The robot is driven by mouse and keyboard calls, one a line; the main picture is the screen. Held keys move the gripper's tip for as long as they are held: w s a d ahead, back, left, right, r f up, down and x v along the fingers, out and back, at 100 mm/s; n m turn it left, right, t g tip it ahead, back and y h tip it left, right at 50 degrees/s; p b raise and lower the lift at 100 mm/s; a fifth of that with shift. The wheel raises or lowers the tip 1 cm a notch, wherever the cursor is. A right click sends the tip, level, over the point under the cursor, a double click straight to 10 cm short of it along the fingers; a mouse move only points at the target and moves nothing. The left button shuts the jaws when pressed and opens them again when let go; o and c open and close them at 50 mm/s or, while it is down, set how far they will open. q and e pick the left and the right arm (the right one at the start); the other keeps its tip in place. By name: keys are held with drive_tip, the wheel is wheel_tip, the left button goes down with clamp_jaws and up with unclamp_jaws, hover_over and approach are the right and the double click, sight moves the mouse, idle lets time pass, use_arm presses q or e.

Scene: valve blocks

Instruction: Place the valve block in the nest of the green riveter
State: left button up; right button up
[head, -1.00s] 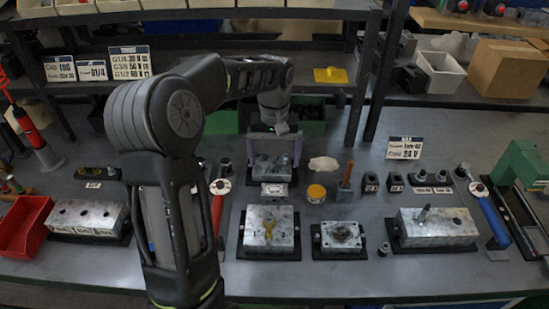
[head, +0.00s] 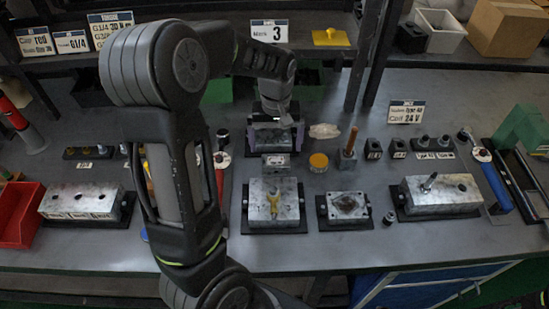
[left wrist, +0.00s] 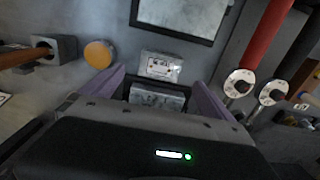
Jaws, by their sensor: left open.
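My left gripper (head: 275,146) is open, with its two purple fingers one on each side of a grey metal block (head: 273,138) that looks like the valve block. In the left wrist view this block (left wrist: 158,96) lies low between the fingers (left wrist: 152,86), partly hidden by the gripper body; contact cannot be told. A smaller labelled metal block (head: 276,163) sits just in front of it and also shows in the left wrist view (left wrist: 160,66). A green device (head: 524,132), perhaps the riveter, stands at the far right on a black base; its nest is not clear. My right gripper is not in view.
A metal fixture (head: 272,207) on a black mat stands in front, with another fixture (head: 346,206) to its right. An orange disc (head: 318,162) and a brown-handled tool (head: 349,145) stand right of the gripper. A red bin (head: 20,215) is at left.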

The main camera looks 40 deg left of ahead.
sight(276, 161)
use_arm(q)
drive_tip(key=shift+d+r, duration=0.1)
drive_tip(key=shift+d, duration=0.15)
drive_tip(key=shift+a+f, duration=0.25)
drive_tip(key=shift+f, duration=1.15)
drive_tip(key=shift+f+p, duration=0.8)
drive_tip(key=shift+f, duration=1.8)
